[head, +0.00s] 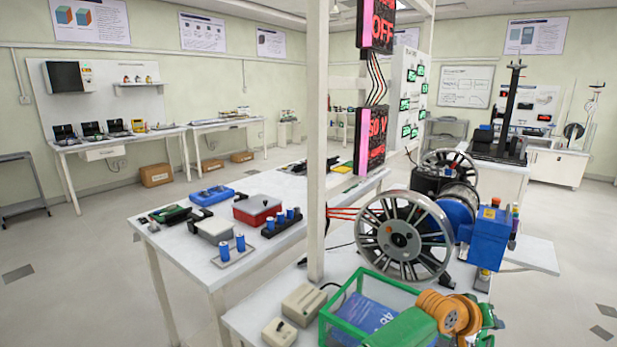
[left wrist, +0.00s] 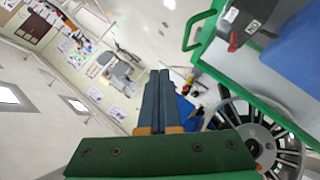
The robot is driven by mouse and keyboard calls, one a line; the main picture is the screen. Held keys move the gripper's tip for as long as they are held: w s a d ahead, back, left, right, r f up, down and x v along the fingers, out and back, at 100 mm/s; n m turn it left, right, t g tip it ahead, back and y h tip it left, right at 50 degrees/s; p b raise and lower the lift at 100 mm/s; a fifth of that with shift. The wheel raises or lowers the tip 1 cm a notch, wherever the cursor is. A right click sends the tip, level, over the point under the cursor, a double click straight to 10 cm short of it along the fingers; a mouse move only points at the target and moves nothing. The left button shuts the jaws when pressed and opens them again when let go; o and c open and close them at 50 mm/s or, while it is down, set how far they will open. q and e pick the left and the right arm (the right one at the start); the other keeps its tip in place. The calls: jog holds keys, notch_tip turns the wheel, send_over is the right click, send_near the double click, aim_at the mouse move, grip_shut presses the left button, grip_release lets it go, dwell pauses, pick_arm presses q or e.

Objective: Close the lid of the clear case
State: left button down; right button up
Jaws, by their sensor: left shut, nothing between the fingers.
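The clear case (head: 329,319) has a green frame and stands at the bottom of the head view, cut off by the picture's edge. A blue item (head: 368,316) shows inside it. Green and orange parts cover its right side, and I cannot tell the lid's exact angle. In the left wrist view, a green frame edge with a green handle (left wrist: 187,42) runs down the right side, with blue (left wrist: 295,52) behind it. My left gripper (left wrist: 160,72) is shut and empty, its grey fingers to the left of the green frame. My right gripper is not in view.
A large spoked wheel (head: 403,239) stands behind the case. Two beige boxes (head: 304,303) sit left of the case, near a white post (head: 317,140). A white table (head: 185,255) at the left holds several small devices.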

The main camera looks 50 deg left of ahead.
aim_at(491, 346)
pick_arm(q)
jog(key=f, duration=0.2)
jog(key=f+b, duration=0.1)
jog(key=d+f+b, duration=0.1)
jog(key=f, duration=0.1)
jog(key=shift+f, duration=0.3)
